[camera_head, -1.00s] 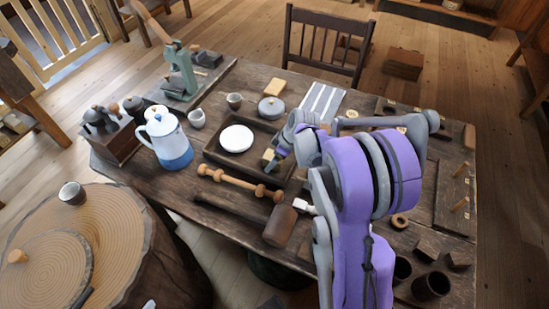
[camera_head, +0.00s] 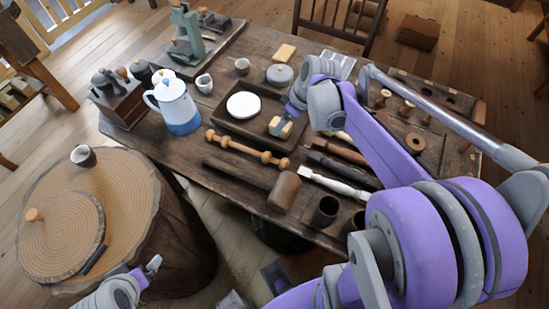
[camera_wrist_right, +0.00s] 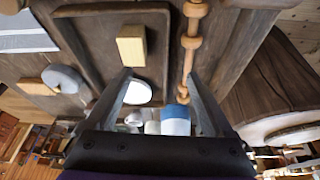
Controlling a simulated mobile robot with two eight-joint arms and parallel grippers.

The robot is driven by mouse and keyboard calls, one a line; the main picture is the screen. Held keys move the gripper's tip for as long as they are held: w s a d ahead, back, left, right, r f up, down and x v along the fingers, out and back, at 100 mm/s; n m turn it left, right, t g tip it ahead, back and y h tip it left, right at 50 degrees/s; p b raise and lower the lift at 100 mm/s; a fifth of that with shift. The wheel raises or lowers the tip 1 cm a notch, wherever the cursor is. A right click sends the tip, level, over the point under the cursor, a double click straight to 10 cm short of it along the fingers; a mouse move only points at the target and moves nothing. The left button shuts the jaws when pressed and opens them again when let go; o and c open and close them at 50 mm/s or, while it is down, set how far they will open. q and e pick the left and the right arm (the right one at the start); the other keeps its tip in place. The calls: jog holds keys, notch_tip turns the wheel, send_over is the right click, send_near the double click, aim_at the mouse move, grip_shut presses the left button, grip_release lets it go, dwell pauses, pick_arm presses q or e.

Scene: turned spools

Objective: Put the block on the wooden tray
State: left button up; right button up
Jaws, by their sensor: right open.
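A pale wooden block (camera_head: 280,130) sits in the dark wooden tray (camera_head: 228,126), right of a round white plate (camera_head: 243,105). The right wrist view also shows this block (camera_wrist_right: 131,45) inside the tray (camera_wrist_right: 88,12), apart from the rim. My right gripper (camera_head: 284,124) is over that end of the tray, open, with nothing between its fingers (camera_wrist_right: 160,76). In the head view it partly covers the block. A second pale block (camera_head: 285,53) lies on the table beyond the tray. My left gripper (camera_head: 152,266) is low near the stump; its jaws are unclear.
A turned spindle (camera_head: 247,148) and a mallet (camera_head: 284,190) lie along the tray's near side. A white and blue pot (camera_head: 175,104) stands left of it. Chisels (camera_head: 335,183) and dark cups (camera_head: 325,211) lie to the right.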

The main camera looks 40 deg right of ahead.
jog(key=s+a+m, duration=0.1)
jog(key=s+a, duration=0.3)
jog(key=a, duration=0.1)
jog(key=s+a+f+m+t+h, duration=0.1)
jog(key=s+a+m, duration=0.1)
jog(key=s+a, duration=0.3)
jog(key=s+a+f+m, duration=0.1)
jog(key=s+a, duration=0.3)
jog(key=a, duration=0.1)
jog(key=shift+s+a+f, duration=0.15)
jog(key=shift+a+f, duration=0.05)
jog(key=shift+w+r+t+p, duration=0.15)
jog(key=shift+w+r+p, duration=0.05)
jog(key=shift+r+p, duration=0.35)
jog(key=shift+w+r+t+p, duration=0.15)
jog(key=shift+r+p, duration=0.3)
jog(key=shift+r, duration=0.2)
